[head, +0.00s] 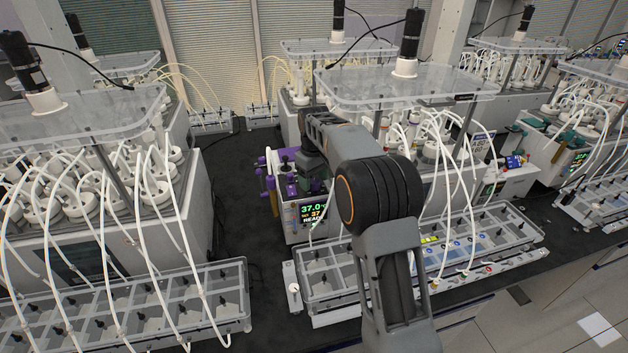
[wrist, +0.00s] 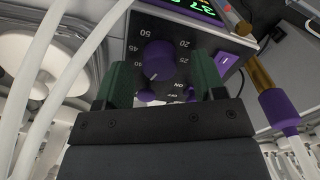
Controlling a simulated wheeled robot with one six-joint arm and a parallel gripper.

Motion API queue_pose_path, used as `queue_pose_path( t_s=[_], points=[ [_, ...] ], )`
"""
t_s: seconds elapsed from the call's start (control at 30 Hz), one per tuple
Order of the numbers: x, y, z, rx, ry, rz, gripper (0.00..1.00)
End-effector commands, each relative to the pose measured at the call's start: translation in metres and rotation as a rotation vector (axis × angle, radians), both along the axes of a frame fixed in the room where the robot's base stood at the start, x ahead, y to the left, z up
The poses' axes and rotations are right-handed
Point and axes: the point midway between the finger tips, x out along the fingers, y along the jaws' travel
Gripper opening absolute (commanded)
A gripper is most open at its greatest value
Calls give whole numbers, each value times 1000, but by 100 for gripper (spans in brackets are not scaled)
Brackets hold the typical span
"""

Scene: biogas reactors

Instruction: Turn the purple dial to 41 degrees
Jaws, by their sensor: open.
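The purple dial (wrist: 158,58) shows in the wrist view on a dark panel, with scale numbers around it, among them 50, 45, 20 and 25. A short white mark is on its lower part; the exact reading is too small to tell. My gripper (wrist: 161,72) is open, with one green finger on each side of the dial. I cannot tell whether the fingers touch it. In the head view my arm reaches to the purple and white control unit (head: 313,214), whose display shows 37.0; the dial cannot be made out there.
A purple rocker switch (wrist: 223,63) sits right of the dial. A purple-capped brass fitting (wrist: 276,105) is farther right, and white tubes (wrist: 62,70) run close on the left. In the head view, a clear tray (head: 335,287) lies in front of the unit.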

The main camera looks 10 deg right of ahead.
Motion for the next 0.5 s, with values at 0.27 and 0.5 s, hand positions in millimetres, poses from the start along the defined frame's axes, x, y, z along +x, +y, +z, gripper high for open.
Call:
queue_pose_path(
  t_s=[0.27, 0.5],
  points=[
    [0, 0, -10, 0, 0, 0, 63],
    [0, 0, -10, 0, 0, 0, 60]
  ],
)
